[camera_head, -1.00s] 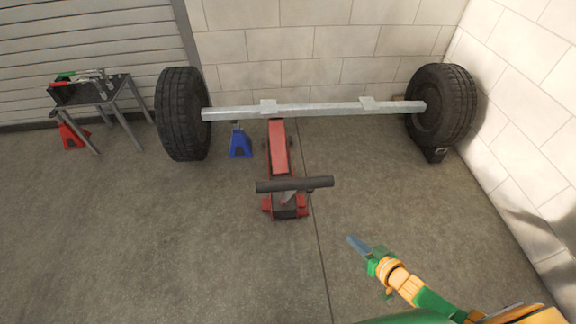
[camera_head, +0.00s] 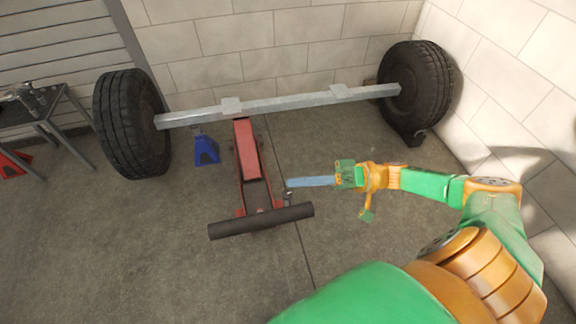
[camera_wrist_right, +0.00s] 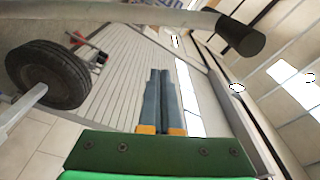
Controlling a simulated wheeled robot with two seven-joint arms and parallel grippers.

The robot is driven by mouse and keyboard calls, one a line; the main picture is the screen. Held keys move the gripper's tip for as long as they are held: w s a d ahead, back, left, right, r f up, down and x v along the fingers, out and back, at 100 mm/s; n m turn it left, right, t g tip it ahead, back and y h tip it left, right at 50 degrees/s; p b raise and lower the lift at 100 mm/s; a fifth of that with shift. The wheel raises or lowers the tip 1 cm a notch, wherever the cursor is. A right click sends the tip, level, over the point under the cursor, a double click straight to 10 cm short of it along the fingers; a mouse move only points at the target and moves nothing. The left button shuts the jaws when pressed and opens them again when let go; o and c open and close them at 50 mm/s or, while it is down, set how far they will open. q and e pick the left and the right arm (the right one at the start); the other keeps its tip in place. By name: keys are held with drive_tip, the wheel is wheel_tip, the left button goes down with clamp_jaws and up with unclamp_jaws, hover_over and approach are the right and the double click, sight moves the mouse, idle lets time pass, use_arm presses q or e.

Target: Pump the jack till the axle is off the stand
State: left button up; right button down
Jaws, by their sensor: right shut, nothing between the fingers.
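The red jack (camera_head: 250,165) lies on the floor with its far end under the grey axle (camera_head: 280,104). Its dark handle bar (camera_head: 262,221) crosses over its near end. The blue stand (camera_head: 206,148) is upright beneath the axle, left of the jack; whether they touch is unclear. My right gripper (camera_head: 290,182) is shut and empty, pointing left, just right of the jack and above the handle bar in the picture. In the right wrist view, its closed fingers (camera_wrist_right: 160,72) sit below a bar with a dark round end (camera_wrist_right: 240,35), apparently the handle. My left gripper is out of view.
Black wheels stand at the axle's left end (camera_head: 132,123) and right end (camera_head: 415,93). A tool table (camera_head: 30,106) is at left, with a red stand (camera_head: 14,163) beneath. Walls close the back and right.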

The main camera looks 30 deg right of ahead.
drive_tip(key=a+f+p, duration=0.1)
drive_tip(key=a+p, duration=0.1)
drive_tip(key=a, duration=0.5)
drive_tip(key=shift+s+a+p, duration=0.2)
drive_tip(key=shift+a+p, duration=0.15)
drive_tip(key=shift+f, duration=0.1)
